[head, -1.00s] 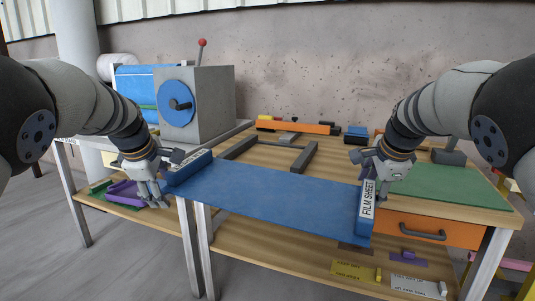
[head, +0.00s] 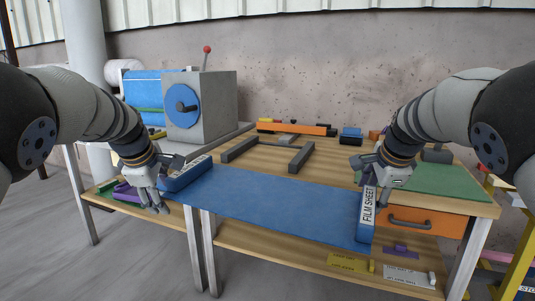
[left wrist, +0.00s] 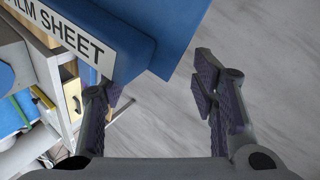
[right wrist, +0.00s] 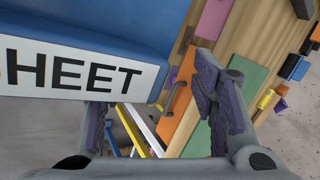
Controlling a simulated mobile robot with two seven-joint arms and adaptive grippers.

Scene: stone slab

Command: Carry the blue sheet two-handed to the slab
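The blue sheet (head: 270,196) spans the space between my grippers, in front of the workbench and apparently above its front edge. It has a thick blue bar at each end; the right bar (head: 366,213) reads FILM SHEET. My left gripper (head: 163,185) is at the left bar (head: 187,174), with its fingers set wide at the bar's outer end. My right gripper (head: 368,178) is at the right bar in the same way. The bars also show in the left wrist view (left wrist: 150,45) and right wrist view (right wrist: 90,30). Finger contact is partly hidden. I cannot clearly identify the slab.
Dark grey bars (head: 302,157) lie on the wooden bench top behind the sheet. A grey machine (head: 215,105) with a blue wheel stands at the left. A green mat (head: 445,185) and an orange drawer (head: 437,222) are at the right. A yellow frame stands far right.

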